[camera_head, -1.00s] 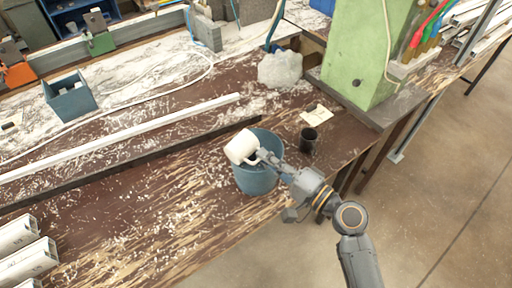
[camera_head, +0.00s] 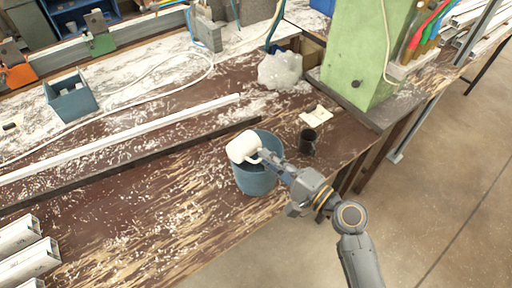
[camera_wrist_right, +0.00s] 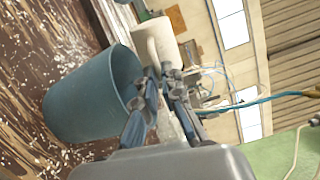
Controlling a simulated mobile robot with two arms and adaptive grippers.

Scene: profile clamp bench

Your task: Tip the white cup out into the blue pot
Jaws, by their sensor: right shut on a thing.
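The white cup (camera_head: 243,147) is tilted over the mouth of the blue pot (camera_head: 256,180), which stands upright on the bench. My right gripper (camera_head: 266,157) is shut on the white cup at its handle side, holding it at the pot's rim height or just above. In the right wrist view the cup (camera_wrist_right: 154,42) is beyond the fingertips (camera_wrist_right: 166,76), and the pot (camera_wrist_right: 82,100) is to the left. I cannot see inside the cup, nor whether anything is coming out. My left gripper is not in view.
A small dark cup (camera_head: 308,141) stands right of the pot, near a pale card (camera_head: 316,116). A long white profile (camera_head: 120,137) lies to the left. The bench front is mostly clear.

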